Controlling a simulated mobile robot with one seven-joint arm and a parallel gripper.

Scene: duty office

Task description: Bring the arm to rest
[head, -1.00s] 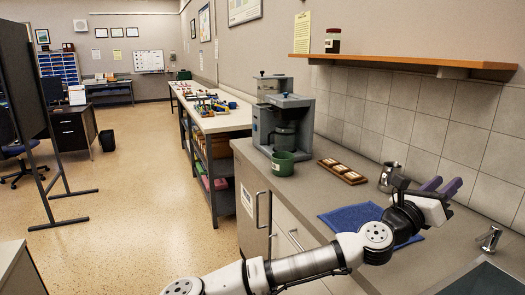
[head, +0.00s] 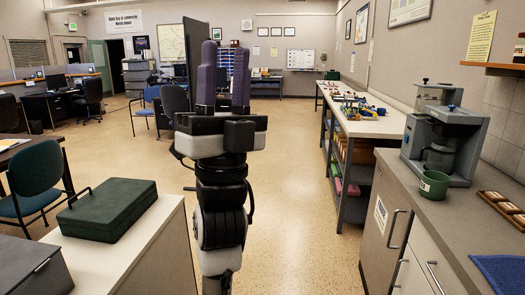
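My gripper (head: 225,56) stands upright in the middle of the head view, its two purple fingers pointing up. The fingers are apart with a clear gap, and nothing is between them. My arm rises from the bottom edge below it, folded close to the camera. The gripper is over open floor, between the low cabinet at left and the counter at right, and touches nothing that I can see.
A green case (head: 108,208) lies on the white-topped cabinet (head: 150,262) at left, beside a dark box (head: 32,274). At right, the counter (head: 440,215) holds a coffee machine (head: 441,145), a green mug (head: 434,185) and a blue mat (head: 503,272). The floor (head: 295,165) ahead is clear.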

